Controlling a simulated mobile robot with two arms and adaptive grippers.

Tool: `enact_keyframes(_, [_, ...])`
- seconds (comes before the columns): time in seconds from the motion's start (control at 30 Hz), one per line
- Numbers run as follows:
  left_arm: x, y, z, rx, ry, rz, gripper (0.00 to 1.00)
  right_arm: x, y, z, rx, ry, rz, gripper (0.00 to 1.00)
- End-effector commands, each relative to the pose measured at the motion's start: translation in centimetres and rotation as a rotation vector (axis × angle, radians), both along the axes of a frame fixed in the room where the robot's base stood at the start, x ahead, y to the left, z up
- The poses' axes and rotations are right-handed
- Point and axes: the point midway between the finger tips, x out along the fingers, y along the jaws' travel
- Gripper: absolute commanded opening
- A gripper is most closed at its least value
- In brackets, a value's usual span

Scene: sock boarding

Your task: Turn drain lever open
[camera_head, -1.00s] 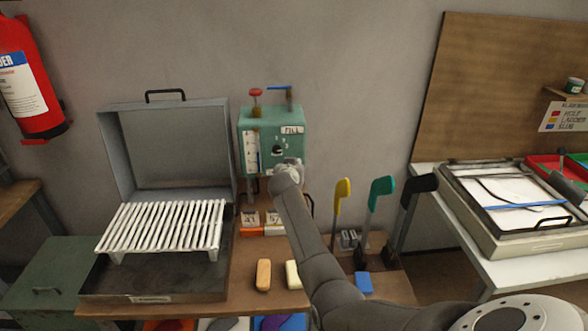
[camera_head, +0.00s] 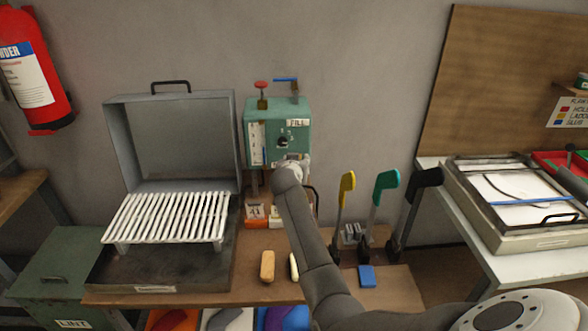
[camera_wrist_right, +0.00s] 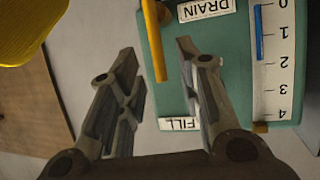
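The green control box (camera_head: 258,118) stands on the wall side of the bench, with a FILL label (camera_head: 297,123), a white scale and a dark knob on its front. In the right wrist view a yellow lever bar (camera_wrist_right: 153,45) lies beside the DRAIN label (camera_wrist_right: 205,9) on the green face. My right gripper (camera_wrist_right: 157,48) is open, its two fingers on either side of the bar's end; I cannot tell whether they touch it. In the head view my wrist covers the box's lower front, hiding the lever. My left gripper is out of view.
A red-topped valve (camera_head: 261,85) and a blue-handled lever (camera_head: 286,79) stand on the box. A grey lidded case with a white rack (camera_head: 165,218) is on the left. Yellow (camera_head: 346,188) and green (camera_head: 386,183) upright forms stand close on the right.

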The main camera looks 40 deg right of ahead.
Motion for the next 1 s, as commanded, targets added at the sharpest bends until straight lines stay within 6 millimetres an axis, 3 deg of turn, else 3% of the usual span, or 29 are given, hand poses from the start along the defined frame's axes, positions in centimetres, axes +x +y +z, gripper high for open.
enact_keyframes(0.5, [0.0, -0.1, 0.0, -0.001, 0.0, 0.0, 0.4, -4.8, 4.6, 2.6, 0.0, 0.001, 0.001, 0.33])
enact_keyframes(1.0, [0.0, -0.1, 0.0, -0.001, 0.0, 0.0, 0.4, -5.3, 5.0, 2.9, 0.001, 0.002, 0.0, 0.33])
